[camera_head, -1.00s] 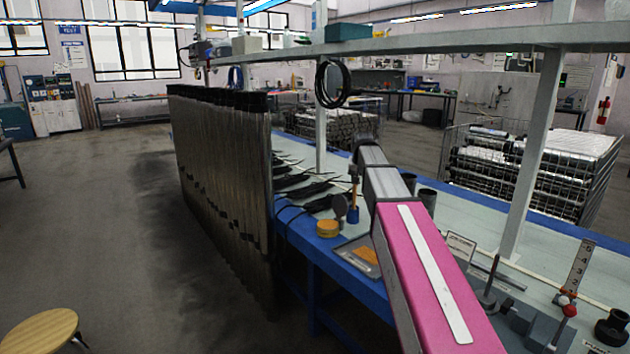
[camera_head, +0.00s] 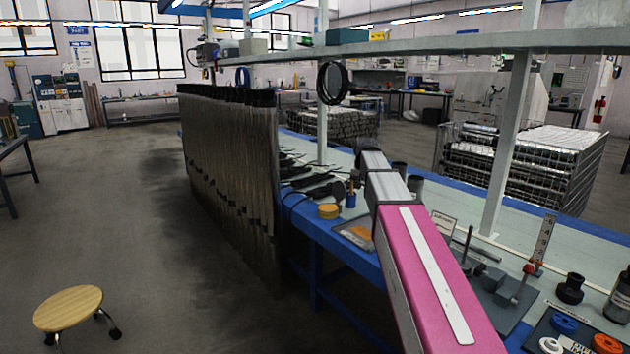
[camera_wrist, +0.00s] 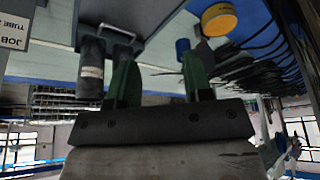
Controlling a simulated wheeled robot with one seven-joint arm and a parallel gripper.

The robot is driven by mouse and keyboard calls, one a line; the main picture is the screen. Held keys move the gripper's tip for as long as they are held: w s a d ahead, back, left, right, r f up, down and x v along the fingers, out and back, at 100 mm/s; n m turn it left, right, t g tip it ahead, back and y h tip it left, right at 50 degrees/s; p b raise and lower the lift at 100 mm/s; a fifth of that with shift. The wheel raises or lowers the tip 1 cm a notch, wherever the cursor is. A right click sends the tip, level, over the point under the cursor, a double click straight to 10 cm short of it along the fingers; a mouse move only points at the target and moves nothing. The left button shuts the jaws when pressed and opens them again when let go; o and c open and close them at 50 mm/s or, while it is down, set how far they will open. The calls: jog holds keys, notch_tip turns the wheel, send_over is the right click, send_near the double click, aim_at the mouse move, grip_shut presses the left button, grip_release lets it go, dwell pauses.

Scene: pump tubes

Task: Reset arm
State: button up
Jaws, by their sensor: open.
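My arm (camera_head: 425,260), pink and grey, reaches out over the workbench in the head view. Its far end hides the gripper there. In the wrist view my gripper (camera_wrist: 160,75) shows two dark green fingers standing well apart, with nothing between them. The wrist view appears upside down. The gripper is above the workbench (camera_head: 315,232), which has a blue edge and a pale top.
A yellow round tin (camera_head: 328,211) sits near the bench edge and also shows in the wrist view (camera_wrist: 218,19). A shelf (camera_head: 440,45) on posts runs above the bench. A wooden stool (camera_head: 68,308) stands at lower left. The floor on the left is mostly clear.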

jog(key=s+f+n+g, duration=0.1)
jog(key=s+f+g, duration=0.3)
jog(key=s+f, duration=2.7)
jog(key=shift+s+d+f+n+y, duration=0.3)
jog(key=shift+s+n, duration=0.1)
jog(key=shift+s, duration=0.2)
